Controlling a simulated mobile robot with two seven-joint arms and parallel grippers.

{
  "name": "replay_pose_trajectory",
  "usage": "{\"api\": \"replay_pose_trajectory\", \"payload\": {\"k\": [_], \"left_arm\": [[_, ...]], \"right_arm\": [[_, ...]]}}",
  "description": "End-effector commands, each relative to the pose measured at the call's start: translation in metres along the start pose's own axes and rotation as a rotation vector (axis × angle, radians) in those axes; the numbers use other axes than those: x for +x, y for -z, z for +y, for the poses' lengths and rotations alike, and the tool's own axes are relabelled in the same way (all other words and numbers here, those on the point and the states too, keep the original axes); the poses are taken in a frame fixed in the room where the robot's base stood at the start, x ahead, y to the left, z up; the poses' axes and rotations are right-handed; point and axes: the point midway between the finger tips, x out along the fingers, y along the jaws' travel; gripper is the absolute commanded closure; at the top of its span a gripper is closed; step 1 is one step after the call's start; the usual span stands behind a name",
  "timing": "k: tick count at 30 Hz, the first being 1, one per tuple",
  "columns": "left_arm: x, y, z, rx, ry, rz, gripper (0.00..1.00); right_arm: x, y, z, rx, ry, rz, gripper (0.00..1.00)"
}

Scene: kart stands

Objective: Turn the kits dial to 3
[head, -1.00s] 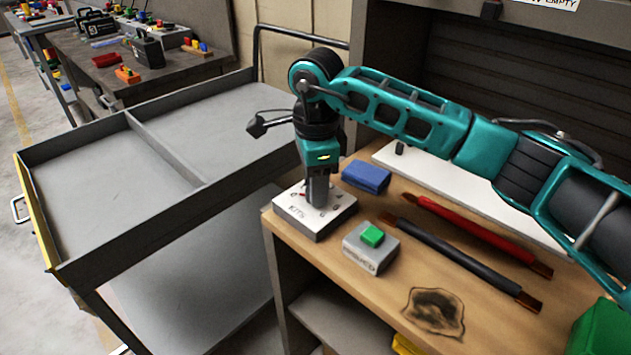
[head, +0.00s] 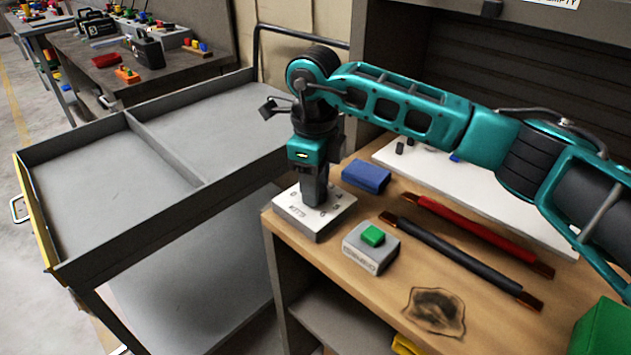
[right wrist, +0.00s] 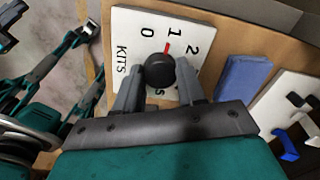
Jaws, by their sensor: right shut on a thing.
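The kits dial is a black round knob (right wrist: 160,71) with a red pointer, on a white-topped box (head: 318,228) at the bench's left corner. In the right wrist view the plate (right wrist: 128,30) reads KITS, with 0, 1 and 2 legible and further marks partly hidden. The red pointer (right wrist: 167,48) points at about 1. My right gripper (head: 314,203) points down over the box. In the right wrist view its fingers (right wrist: 159,88) are shut on the knob, one on each side. In the head view the knob is hidden by the gripper. My left gripper does not show.
A grey box with a green button (head: 372,236) stands just in front of the dial box. A blue block (head: 366,176) lies behind it. Red (head: 480,233) and black (head: 460,260) bars lie to the right. An empty grey cart (head: 90,195) stands left of the bench.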

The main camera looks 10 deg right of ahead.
Motion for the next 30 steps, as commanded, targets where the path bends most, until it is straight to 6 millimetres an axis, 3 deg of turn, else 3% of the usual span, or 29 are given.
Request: {"api": "replay_pose_trajectory", "payload": {"k": [30], "left_arm": [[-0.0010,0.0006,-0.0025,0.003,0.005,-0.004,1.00]], "right_arm": [[-0.0015,-0.0006,-0.0018,0.964,0.001,0.022,0.91]]}}
